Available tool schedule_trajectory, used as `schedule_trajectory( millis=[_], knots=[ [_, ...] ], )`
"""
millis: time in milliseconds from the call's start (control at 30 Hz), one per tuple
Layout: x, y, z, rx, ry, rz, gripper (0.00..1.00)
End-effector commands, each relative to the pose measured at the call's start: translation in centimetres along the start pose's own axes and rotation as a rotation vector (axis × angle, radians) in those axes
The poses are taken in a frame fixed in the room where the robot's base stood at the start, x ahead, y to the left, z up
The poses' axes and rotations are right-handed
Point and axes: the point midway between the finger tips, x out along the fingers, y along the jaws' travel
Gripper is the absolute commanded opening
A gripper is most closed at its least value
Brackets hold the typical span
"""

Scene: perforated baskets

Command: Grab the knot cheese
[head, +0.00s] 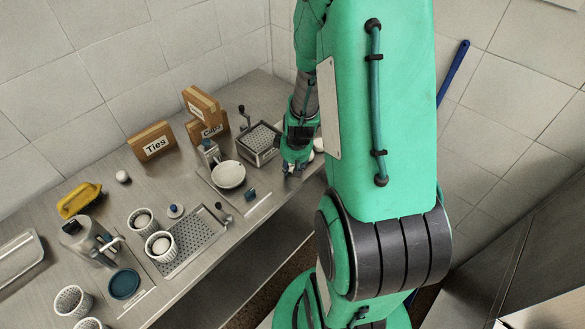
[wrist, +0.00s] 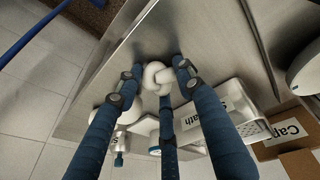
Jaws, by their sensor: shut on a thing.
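The knot cheese (wrist: 157,76) is a white, knotted lump in the upper middle of the wrist view. My gripper (wrist: 160,80) has three blue, dark-jointed fingers closed around it, with their tips against its sides. Parts of the cheese are hidden by the fingers. In the head view my gripper (head: 294,167) is small and points down at the far right end of the steel counter, next to the grey perforated box. The cheese cannot be made out clearly between the fingers there.

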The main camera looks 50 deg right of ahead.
Motion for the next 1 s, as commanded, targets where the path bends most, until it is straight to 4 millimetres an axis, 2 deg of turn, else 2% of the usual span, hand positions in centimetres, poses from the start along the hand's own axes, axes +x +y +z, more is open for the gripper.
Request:
schedule_trajectory(
  millis=[433, 567, 700, 1000],
  knots=[
    [-0.7, 0.1, -0.2, 0.000, 0.001, 0.001, 0.12],
    [-1.8, 0.3, -0.5, -0.002, 0.002, 0.001, 0.12],
    [-3.7, 0.6, -1.0, 0.000, 0.003, 0.002, 0.12],
    [-5.3, -1.9, 2.9, 0.000, 0.001, 0.001, 0.12]
  ],
)
